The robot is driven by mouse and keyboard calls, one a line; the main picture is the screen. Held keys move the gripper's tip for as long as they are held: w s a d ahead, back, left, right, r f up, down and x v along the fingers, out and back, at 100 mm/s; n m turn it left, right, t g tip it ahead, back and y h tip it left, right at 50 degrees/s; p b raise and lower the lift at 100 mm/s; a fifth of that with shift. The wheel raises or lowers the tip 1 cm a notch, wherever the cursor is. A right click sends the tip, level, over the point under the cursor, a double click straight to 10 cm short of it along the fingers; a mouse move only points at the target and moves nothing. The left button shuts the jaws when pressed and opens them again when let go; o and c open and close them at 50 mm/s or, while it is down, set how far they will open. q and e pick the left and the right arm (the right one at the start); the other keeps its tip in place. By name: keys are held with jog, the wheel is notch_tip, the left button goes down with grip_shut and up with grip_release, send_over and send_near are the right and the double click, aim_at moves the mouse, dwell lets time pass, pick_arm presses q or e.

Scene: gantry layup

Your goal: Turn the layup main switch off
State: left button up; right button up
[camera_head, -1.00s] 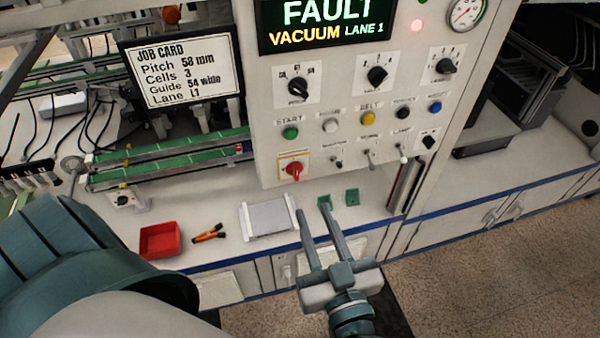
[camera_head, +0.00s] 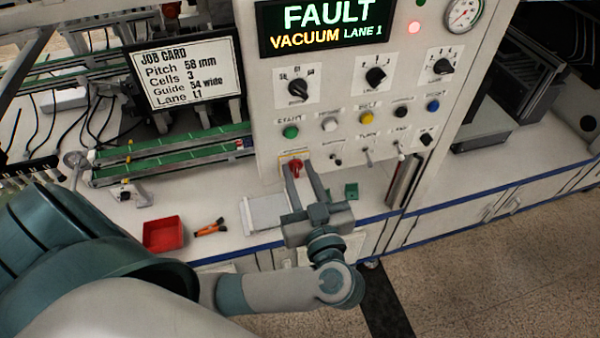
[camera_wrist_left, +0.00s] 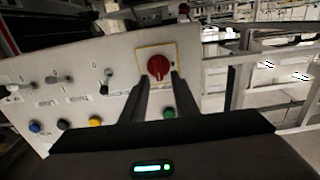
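The main switch is a red rotary knob (camera_head: 295,166) on a yellow-edged plate, low on the left of the light control panel (camera_head: 350,100). In the left wrist view the red knob (camera_wrist_left: 158,67) shows just beyond the fingertips, its grip ridge close to upright in that picture. My left gripper (camera_head: 298,170) is open, with its fingers pointing at the knob from below. In the left wrist view the two fingers (camera_wrist_left: 161,82) stand apart with nothing between them. Whether a fingertip touches the knob I cannot tell. My right gripper is not in view.
The panel display (camera_head: 327,25) reads FAULT, VACUUM LANE 1. A green button (camera_head: 291,132) sits just above the knob, and toggles (camera_head: 368,157) lie to its right. On the bench below are a red tray (camera_head: 163,234), an orange-handled tool (camera_head: 210,228) and a white plate (camera_head: 263,214).

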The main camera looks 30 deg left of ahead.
pick_arm(q)
grip_shut()
jog(key=shift+n, duration=0.4)
jog(key=n, duration=0.1)
jog(key=n+p, duration=0.1)
jog(key=n, duration=0.1)
jog(key=shift+s+a, duration=0.15)
jog(key=shift+s, duration=0.1)
jog(key=n, duration=0.4)
jog(key=shift+s+a+f, duration=0.2)
jog(key=shift+f, duration=0.05)
jog(key=n+b, duration=0.1)
jog(key=n, duration=0.2)
jog(key=f+n+b, duration=0.1)
jog(key=n, duration=0.2)
jog(key=n+b, duration=0.1)
jog(key=n, duration=0.3)
jog(key=shift+s+a+f+b, duration=0.2)
jog(key=shift+s+b, duration=0.05)
jog(key=shift+b, duration=0.1)
jog(key=shift+n, duration=0.3)
